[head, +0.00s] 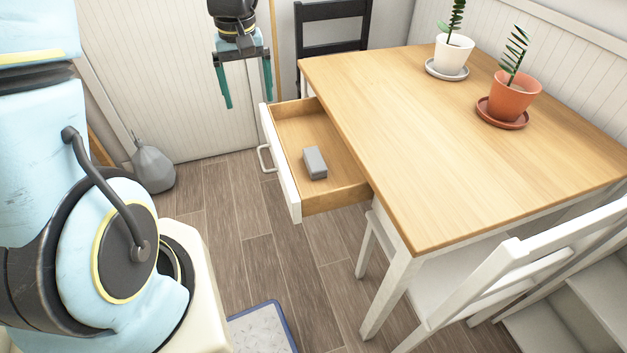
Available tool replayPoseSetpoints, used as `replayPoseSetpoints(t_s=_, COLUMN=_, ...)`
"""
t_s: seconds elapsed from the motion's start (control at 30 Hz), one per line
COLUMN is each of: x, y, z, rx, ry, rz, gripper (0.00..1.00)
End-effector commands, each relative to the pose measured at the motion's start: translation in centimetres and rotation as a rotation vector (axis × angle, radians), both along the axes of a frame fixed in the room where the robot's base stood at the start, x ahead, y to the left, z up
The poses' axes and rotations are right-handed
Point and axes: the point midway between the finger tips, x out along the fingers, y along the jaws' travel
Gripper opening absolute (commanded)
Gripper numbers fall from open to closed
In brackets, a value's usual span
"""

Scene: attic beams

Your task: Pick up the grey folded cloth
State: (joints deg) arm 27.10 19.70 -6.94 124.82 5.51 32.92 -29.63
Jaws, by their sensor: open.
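The grey folded cloth (315,163) is a small block-like bundle. It lies on the floor of an open wooden drawer (295,127), near the drawer's front right part. The drawer has a white front with a handle and sticks out from the left side of the table. My gripper (246,92) hangs at the top of the view with its two teal fingers apart, open and empty. It shows up and to the left of the drawer in the picture, apart from the cloth.
The wooden table (430,150) carries a white plant pot (453,55) and a terracotta pot (514,97), both on saucers. A white chair (480,275) stands at the near side, a black chair (333,28) at the back. A grey object (153,167) stands by the wall. A blue-edged mat (263,329) lies below.

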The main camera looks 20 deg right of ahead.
Motion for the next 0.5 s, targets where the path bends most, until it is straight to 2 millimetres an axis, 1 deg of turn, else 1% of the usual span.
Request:
replayPoseSetpoints(t_s=0.03, x=-0.3, y=-3.0, z=-3.9, rx=0.004, ry=0.011, rz=-0.016, gripper=0.91)
replayPoseSetpoints(t_s=0.1, x=-0.9, y=-6.3, z=-6.3, rx=0.008, ry=0.024, rz=-0.018, gripper=0.91)
replayPoseSetpoints(t_s=0.2, x=-1.9, y=-10.1, z=-8.9, rx=0.012, ry=0.035, rz=-0.017, gripper=0.91)
replayPoseSetpoints(t_s=0.3, x=-2.7, y=-12.6, z=-10.5, rx=0.015, ry=0.042, rz=-0.013, gripper=0.91)
replayPoseSetpoints(t_s=0.33, x=-2.9, y=-13.1, z=-10.8, rx=0.016, ry=0.044, rz=-0.011, gripper=0.91)
replayPoseSetpoints(t_s=0.4, x=-3.2, y=-13.8, z=-11.2, rx=0.018, ry=0.047, rz=-0.009, gripper=0.91)
replayPoseSetpoints(t_s=0.5, x=-3.3, y=-14.1, z=-12.1, rx=0.02, ry=0.049, rz=-0.008, gripper=0.91)
